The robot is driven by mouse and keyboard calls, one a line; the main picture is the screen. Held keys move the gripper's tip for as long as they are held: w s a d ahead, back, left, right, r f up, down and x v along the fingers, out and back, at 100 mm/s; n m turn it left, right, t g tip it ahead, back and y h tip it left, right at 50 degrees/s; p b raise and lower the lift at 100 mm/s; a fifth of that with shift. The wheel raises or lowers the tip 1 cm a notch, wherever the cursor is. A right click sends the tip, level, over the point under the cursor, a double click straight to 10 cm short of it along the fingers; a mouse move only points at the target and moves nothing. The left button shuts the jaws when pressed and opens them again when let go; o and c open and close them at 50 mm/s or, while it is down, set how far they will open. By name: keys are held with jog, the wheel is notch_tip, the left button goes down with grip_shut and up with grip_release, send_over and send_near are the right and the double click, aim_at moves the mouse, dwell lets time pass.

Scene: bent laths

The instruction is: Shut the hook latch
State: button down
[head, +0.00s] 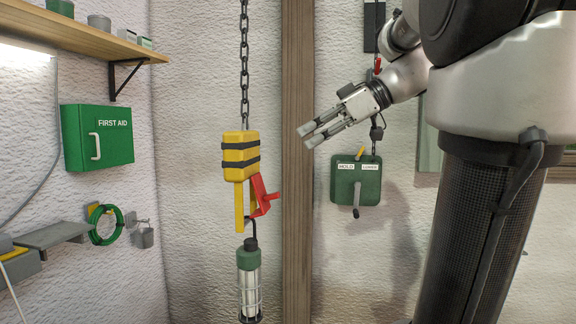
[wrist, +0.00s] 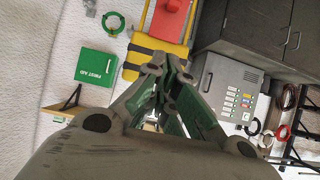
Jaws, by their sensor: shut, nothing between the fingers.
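The yellow hook block (head: 241,160) with black bands hangs on a chain. A caged lamp (head: 249,285) hangs from the hook by a dark loop. My gripper (head: 307,136) is shut and empty, above and right of the latch, apart from it. In the wrist view, the red latch (wrist: 172,18) shows beyond my fingers (wrist: 163,70).
A wooden post (head: 298,230) stands behind, right of the hook. A green HOLD/LOWER control box (head: 345,190) hangs below my wrist. A first aid box (head: 97,138), a shelf (head: 90,35) and a green hose coil (head: 104,224) are at the left. Space between gripper and latch looks clear.

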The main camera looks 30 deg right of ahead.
send_over(262, 191)
jog(key=s+d, duration=0.2)
jog(key=f, duration=0.5)
jog(key=shift+w+d, duration=0.15)
jog(key=shift+w, duration=0.05)
jog(key=f, duration=0.3)
jog(key=shift+s+d+f, duration=0.1)
jog(key=shift+s+d, duration=0.1)
jog(key=shift+d, duration=0.2)
jog(key=shift+s+f, duration=0.1)
jog(key=shift+f, duration=0.3)
jog(key=shift+f, duration=0.9)
jog(key=shift+r, duration=0.15)
